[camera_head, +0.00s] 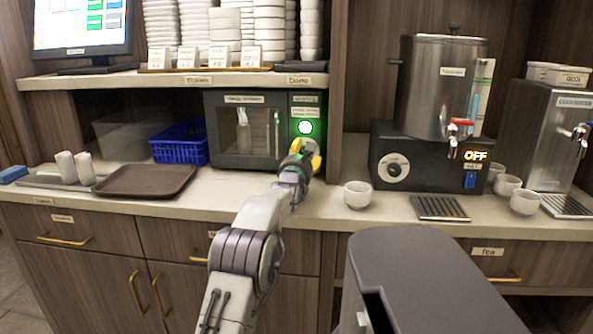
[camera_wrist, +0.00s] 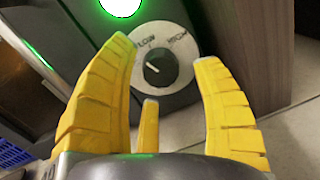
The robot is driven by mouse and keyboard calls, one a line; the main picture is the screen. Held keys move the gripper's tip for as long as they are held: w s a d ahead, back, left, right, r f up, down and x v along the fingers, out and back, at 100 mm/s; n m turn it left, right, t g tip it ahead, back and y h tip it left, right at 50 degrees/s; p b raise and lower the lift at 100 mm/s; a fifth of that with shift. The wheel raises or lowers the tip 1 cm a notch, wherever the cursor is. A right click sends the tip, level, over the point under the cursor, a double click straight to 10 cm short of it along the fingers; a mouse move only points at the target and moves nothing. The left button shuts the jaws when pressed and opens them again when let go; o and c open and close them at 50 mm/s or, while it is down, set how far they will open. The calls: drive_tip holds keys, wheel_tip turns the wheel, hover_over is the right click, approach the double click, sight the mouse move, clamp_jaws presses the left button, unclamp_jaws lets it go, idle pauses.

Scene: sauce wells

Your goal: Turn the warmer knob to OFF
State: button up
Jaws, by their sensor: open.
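The towel warmer (camera_head: 245,130) stands under the shelf, with a green light (camera_head: 306,127) lit on its right-hand panel. It has a dark round knob (camera_wrist: 155,67) on a pale dial (camera_wrist: 182,52), seen in the wrist view. The dial reads LOW and HIGH at its top; an OFF mark cannot be made out, and I cannot tell exactly where the knob points. My yellow gripper (camera_head: 309,152) is open in front of the panel. In the wrist view its fingers frame the knob on both sides, without clear contact. In the head view the gripper hides the knob.
A white cup (camera_head: 357,194) stands on the counter right of my gripper. A dispenser base (camera_head: 392,150) with its own knob and a lit OFF display is further right. A brown tray (camera_head: 145,181) and blue basket (camera_head: 180,145) are left. A wooden divider (camera_wrist: 245,45) is close right.

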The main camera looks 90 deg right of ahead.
drive_tip(key=shift+v, duration=5.4)
drive_tip(key=shift+w+f, duration=0.1)
